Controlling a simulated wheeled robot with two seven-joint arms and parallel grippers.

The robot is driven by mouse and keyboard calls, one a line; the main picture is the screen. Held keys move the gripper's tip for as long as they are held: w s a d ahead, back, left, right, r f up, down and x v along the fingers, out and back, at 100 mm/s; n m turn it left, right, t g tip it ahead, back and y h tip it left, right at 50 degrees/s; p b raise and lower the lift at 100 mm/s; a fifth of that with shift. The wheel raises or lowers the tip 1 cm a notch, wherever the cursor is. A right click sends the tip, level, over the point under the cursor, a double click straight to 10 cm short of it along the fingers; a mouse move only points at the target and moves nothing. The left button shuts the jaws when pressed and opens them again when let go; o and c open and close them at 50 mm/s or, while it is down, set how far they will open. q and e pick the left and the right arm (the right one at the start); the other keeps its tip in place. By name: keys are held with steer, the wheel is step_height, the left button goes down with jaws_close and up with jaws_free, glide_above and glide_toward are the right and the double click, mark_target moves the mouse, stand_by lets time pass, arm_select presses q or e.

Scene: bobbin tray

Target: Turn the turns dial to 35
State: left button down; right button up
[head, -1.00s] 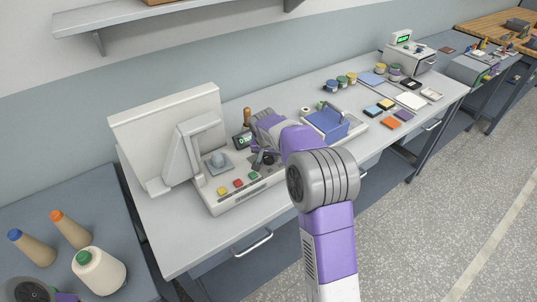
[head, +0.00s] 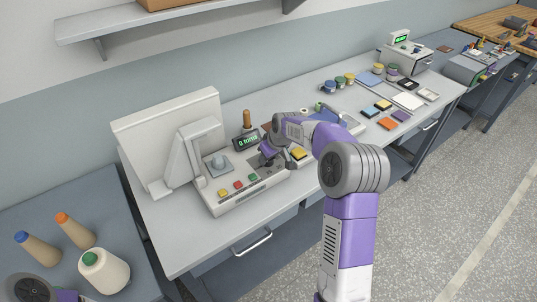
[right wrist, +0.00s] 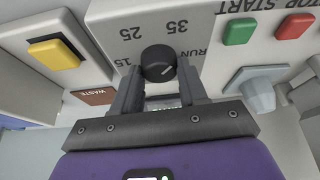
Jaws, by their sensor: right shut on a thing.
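The turns dial (right wrist: 158,62) is a round black knob on the winder's sloping panel, with 15, 25, 35 and RUN printed around it. A light mark shows on its face, but I cannot tell surely which label it points to. My right gripper (right wrist: 158,84) is shut on the dial, one finger on each side. In the head view my right gripper (head: 267,157) is low over the right part of the panel and hides most of the dial. The display (head: 247,141) reads 0 turns. My left gripper is out of view.
The winder panel (head: 238,201) carries yellow, red and green buttons and a grey cone (head: 220,163). A yellow button (right wrist: 54,53) and a WASTE label (right wrist: 95,96) lie beside the dial.

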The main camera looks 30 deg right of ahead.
steer(key=shift+n+y+p, duration=0.3)
steer(key=shift+n+y, duration=0.1)
steer(key=shift+n, duration=0.6)
steer(key=shift+f, duration=0.1)
steer(key=o, duration=1)
steer(key=shift+d, duration=0.1)
steer(key=p+v, duration=0.1)
steer(key=v, duration=0.6)
steer(key=shift+r, duration=0.35)
